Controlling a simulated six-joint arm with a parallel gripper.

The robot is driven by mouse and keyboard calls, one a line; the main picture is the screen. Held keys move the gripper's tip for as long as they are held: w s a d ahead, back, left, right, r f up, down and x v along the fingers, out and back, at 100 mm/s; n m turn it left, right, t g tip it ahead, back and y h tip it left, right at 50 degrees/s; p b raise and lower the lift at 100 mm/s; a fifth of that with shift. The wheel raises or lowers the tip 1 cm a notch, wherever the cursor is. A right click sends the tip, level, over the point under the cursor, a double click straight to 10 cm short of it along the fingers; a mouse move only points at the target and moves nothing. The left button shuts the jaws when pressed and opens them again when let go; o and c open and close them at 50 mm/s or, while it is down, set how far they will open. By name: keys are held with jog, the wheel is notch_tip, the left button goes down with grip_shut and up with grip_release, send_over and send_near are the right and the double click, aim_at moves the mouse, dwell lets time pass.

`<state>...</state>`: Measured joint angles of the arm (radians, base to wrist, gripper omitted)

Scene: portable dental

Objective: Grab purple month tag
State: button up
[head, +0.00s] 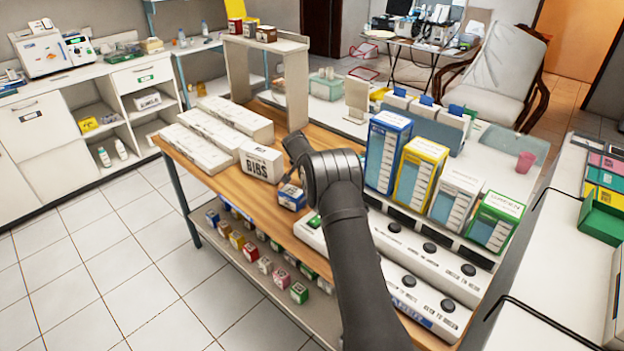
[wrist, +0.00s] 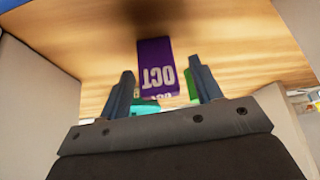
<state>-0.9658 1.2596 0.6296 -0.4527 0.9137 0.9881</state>
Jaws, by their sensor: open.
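My gripper (wrist: 161,68) is open, with one dark finger on either side of the tag's lower part. I see no clear contact between the fingers and the tag. In the head view my dark arm reaches over the wooden table (head: 200,165); its wrist hides the fingertips, and I cannot make out the purple tag there.
Teal (wrist: 146,105) and green (wrist: 193,88) pieces show near the fingers. Pale walls (wrist: 30,75) flank the wrist view. In the head view, a BIBS box (head: 262,163) and a small blue box (head: 292,197) lie near my arm; tall labelled boxes (head: 418,175) stand right of it.

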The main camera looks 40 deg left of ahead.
jog(key=shift+f, duration=0.1)
jog(key=c, duration=1.1)
jog(key=shift+o, duration=0.2)
